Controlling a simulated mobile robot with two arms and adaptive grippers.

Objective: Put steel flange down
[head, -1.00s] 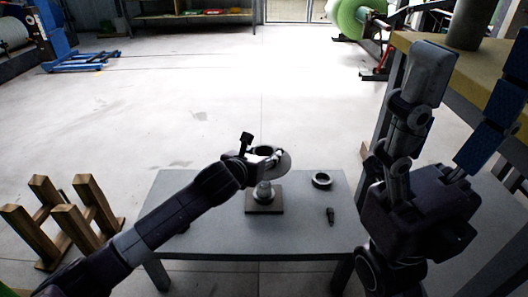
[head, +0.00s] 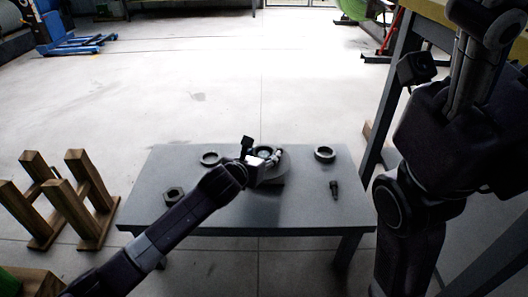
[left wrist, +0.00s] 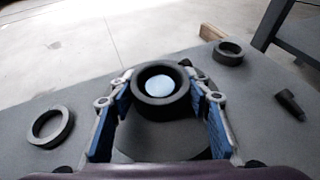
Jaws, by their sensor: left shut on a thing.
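The steel flange, a dark hub on a wider round plate, is in my left gripper over the middle of the grey table; its hub shows in the left wrist view (left wrist: 161,103). In the head view the flange (head: 275,170) is partly covered by the gripper. My left gripper (head: 263,160) is shut on it, with blue finger pads on both sides of the hub. A pale bluish disc shows inside the hub. I cannot tell whether the flange touches what is below it. My right arm rises at the right; its gripper is outside the picture.
On the grey table (head: 305,212) are a ring (head: 210,158) at left, a dark nut-like piece (head: 174,196), a second ring (head: 324,154) at right and a bolt-like part (head: 335,190). Wooden posts (head: 85,180) stand left of the table. A taller yellow-topped table (head: 430,28) stands at right.

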